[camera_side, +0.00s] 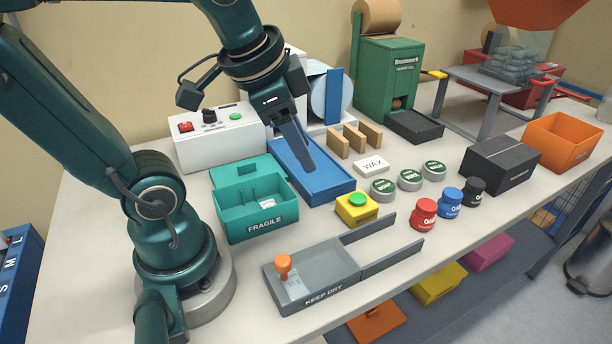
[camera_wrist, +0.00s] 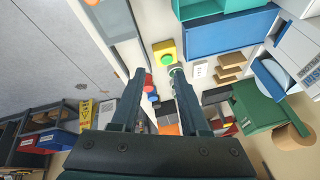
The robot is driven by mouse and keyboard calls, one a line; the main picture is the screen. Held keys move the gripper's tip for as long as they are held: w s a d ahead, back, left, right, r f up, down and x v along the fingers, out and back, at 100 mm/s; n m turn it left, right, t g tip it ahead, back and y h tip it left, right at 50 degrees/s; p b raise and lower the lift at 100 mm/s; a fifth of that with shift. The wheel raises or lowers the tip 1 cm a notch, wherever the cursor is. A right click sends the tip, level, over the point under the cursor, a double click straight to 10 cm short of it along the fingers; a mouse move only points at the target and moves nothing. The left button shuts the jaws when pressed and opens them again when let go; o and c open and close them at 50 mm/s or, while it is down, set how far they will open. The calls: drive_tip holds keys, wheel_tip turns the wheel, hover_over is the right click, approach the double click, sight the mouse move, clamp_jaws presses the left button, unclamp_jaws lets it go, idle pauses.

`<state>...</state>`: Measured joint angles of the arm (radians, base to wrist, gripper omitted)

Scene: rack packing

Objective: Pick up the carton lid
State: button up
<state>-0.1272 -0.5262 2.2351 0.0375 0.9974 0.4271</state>
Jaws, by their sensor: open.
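In the side view, a teal open carton (camera_side: 258,221) marked FRAGILE stands on the bench, with dividers inside. A flat teal lid (camera_side: 232,173) with a small raised block lies right behind it; whether the two touch is hard to tell. My gripper (camera_side: 304,162) points down above the blue tray (camera_side: 322,192), to the right of the lid and apart from it. In the wrist view my gripper (camera_wrist: 156,78) is open, with nothing between its fingers. A teal part (camera_wrist: 200,8) shows at the top edge there, cut off by the frame.
A yellow block with a green button (camera_side: 356,208) and several round tins (camera_side: 383,190) stand right of the carton. A white control box (camera_side: 217,137) stands behind the lid. A grey KEEP DRY fixture (camera_side: 312,275) lies in front. Small jars (camera_side: 424,214) and a black box (camera_side: 500,164) are farther right.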

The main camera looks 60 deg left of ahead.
drive_tip(key=w+a+f+g, duration=0.15)
drive_tip(key=w+a, duration=0.25)
drive_tip(key=a, duration=0.4)
drive_tip(key=n+g+h, duration=0.1)
drive_tip(key=n+g, duration=0.2)
drive_tip(key=g, duration=0.2)
hover_over(246, 164)
drive_tip(key=w, duration=0.1)
drive_tip(key=f, duration=0.9)
drive_tip(key=shift+w+f, duration=0.15)
drive_tip(key=shift+w, duration=0.05)
drive_tip(key=shift+s+a+f+n, duration=0.1)
drive_tip(key=shift+s+f+n, duration=0.15)
drive_tip(key=shift+n, duration=0.05)
drive_tip(key=shift+s+f, duration=0.1)
drive_tip(key=shift+f, duration=0.25)
drive_tip(key=shift+s+f, duration=0.2)
drive_tip(key=shift+f, duration=1.85)
clamp_jaws()
